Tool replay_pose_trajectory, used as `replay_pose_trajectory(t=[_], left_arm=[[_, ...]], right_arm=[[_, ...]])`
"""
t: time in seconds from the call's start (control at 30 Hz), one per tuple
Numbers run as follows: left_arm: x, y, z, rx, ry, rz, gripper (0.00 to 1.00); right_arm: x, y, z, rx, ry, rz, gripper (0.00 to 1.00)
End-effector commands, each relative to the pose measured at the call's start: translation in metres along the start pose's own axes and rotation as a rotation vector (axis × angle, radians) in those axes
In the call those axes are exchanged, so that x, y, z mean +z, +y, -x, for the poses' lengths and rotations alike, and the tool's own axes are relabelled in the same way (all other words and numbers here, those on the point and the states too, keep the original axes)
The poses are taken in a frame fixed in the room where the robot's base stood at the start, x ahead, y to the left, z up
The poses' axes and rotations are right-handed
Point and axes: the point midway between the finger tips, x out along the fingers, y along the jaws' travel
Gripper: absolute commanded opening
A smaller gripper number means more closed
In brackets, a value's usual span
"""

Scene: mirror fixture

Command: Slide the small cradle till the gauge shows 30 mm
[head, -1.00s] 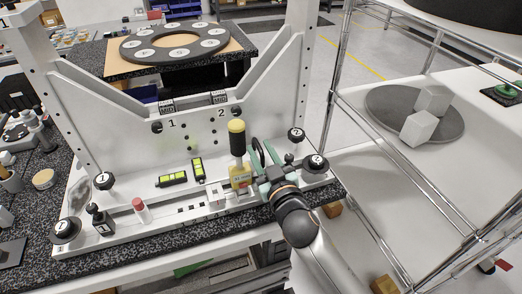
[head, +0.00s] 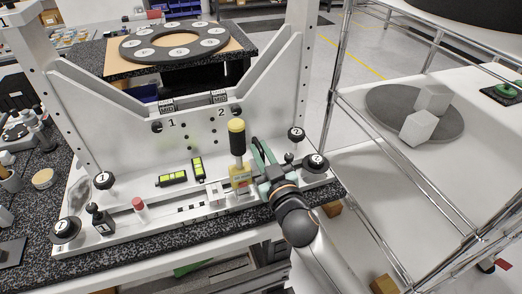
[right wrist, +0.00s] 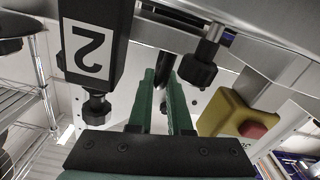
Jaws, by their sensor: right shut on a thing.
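My right gripper (head: 262,153) comes in from the lower right, over the right part of the white fixture (head: 120,150). In the right wrist view its green fingers (right wrist: 163,100) are close together on a slim dark part, mostly hidden between them, which I cannot identify. Just left of the gripper stands a yellow block (head: 240,178) with a red button, also in the right wrist view (right wrist: 235,113); its reading is not legible. A black post with a yellow cap (head: 237,127) rises by it. A small whitish cradle-like piece (head: 214,194) sits left of the block. My left gripper is out of view.
Black knobs stand near the gripper, one marked 2 (head: 315,162). A wire rack (head: 335,110) stands close on the right. A block marked 2 (right wrist: 90,45) hangs near the fingers.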

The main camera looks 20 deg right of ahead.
Motion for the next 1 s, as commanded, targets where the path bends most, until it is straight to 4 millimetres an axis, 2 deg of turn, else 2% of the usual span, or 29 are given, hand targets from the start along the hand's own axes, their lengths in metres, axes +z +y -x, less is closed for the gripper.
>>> replay_pose_trajectory(t=[0.93, 0.97, 1.0], left_arm=[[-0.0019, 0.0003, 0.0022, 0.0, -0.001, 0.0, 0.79], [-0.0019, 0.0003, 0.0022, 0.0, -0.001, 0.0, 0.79], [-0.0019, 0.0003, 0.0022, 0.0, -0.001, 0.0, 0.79]], right_arm=[[-0.001, 0.0027, -0.0005, 0.003, 0.003, 0.005, 0.0], [-0.001, 0.0027, -0.0005, 0.003, 0.003, 0.005, 0.2], [-0.001, 0.0027, -0.0005, 0.003, 0.003, 0.005, 0.25]])
